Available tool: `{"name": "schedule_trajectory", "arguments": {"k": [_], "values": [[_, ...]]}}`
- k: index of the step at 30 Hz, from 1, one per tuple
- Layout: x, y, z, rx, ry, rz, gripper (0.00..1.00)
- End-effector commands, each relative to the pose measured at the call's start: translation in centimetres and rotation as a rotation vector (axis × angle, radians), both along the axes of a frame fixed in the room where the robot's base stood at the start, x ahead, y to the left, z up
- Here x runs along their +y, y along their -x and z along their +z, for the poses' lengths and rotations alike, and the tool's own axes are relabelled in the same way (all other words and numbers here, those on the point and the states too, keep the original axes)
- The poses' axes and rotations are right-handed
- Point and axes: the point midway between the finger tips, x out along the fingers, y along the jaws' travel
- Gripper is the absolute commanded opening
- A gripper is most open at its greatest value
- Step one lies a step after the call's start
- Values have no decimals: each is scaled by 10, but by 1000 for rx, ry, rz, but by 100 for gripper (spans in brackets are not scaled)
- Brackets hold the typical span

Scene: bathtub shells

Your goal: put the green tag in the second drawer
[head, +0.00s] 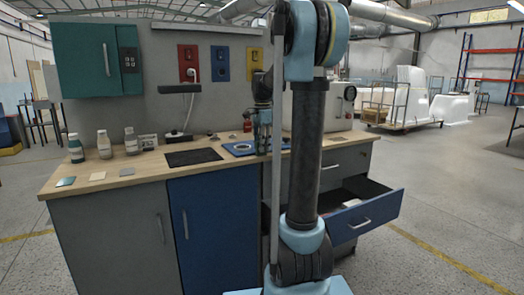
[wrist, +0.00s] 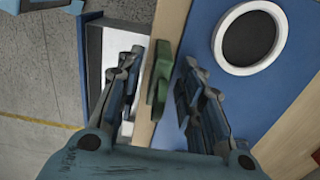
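The green tag (wrist: 158,72) shows in the wrist view, seen nearly edge-on at the counter's front edge. My gripper (wrist: 160,65) has its fingers spread on either side of it, with narrow gaps visible. In the head view my gripper (head: 263,148) points down over the counter beside the blue mat; I cannot make out the tag there. The second drawer (head: 362,216), blue-fronted, is pulled open below a shut grey drawer (head: 346,160). The open drawer (wrist: 92,60) also shows left of the tag in the wrist view, its pale inside partly hidden by a finger.
The wooden counter (head: 150,165) holds a blue mat (wrist: 205,25) with a white ring (wrist: 223,42), a dark panel (head: 193,157), bottles (head: 104,145) and several flat tags at the left. My arm hides part of the cabinet. Open floor lies to the right.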

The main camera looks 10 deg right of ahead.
Motion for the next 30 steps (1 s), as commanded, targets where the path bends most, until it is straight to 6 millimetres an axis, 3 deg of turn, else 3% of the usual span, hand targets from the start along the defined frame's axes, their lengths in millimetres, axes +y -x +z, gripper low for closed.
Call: {"name": "schedule_trajectory", "arguments": {"k": [1,3,4,17,30], "values": [[0,0,0,0,0,0,19],[-1,0,0,0,0,-1,3],[-1,0,0,0,0,-1,0],[-1,0,4,0,0,-2,0],[-1,0,71,0,0,-2,0]]}}
